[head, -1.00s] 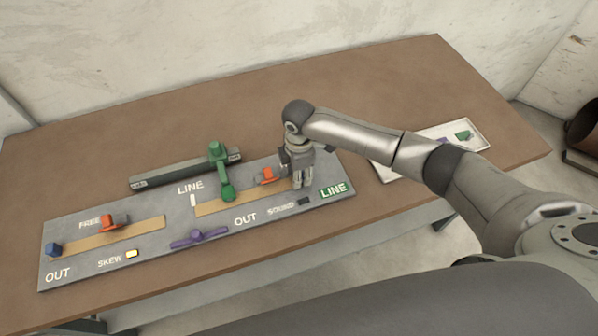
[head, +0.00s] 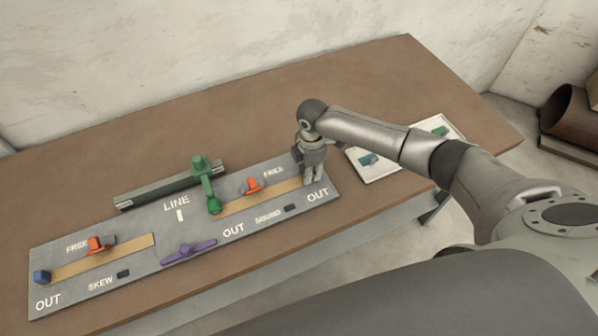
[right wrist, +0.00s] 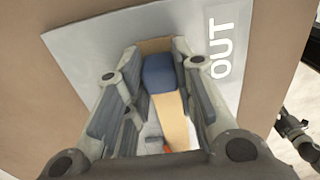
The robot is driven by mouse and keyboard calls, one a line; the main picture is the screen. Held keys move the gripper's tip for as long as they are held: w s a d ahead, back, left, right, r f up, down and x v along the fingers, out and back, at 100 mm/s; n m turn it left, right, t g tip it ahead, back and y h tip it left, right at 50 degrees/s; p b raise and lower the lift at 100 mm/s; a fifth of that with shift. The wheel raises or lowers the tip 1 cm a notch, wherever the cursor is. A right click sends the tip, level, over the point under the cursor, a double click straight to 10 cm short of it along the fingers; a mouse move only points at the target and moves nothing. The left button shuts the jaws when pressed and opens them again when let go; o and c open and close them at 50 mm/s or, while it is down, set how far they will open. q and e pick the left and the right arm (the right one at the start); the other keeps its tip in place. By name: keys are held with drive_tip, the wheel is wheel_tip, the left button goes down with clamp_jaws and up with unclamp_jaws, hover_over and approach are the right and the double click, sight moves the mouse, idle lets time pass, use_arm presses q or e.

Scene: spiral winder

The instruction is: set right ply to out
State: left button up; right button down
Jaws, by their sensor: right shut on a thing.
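The grey panel (head: 130,285) lies on the table, with two tan tracks. My right gripper (head: 313,180) is at the right end of the right track (head: 262,201), beside a white OUT label (head: 317,195). In the right wrist view, a blue block (right wrist: 158,75) sits between the fingers at the track's end, with OUT (right wrist: 221,48) next to it. My right gripper is shut on this block. The head view hides the block behind the gripper. My left gripper is not in view.
The SKEW and SQUARD lamps are dark. A white tray (head: 385,172) with small parts is to the right.

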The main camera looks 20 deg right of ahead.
drive_tip(key=shift+d, duration=0.2)
drive_tip(key=c, duration=1.6)
unclamp_jaws()
drive_tip(key=o, duration=0.4)
drive_tip(key=shift+d, duration=0.1)
wheel_tip(320, 180, up, 12)
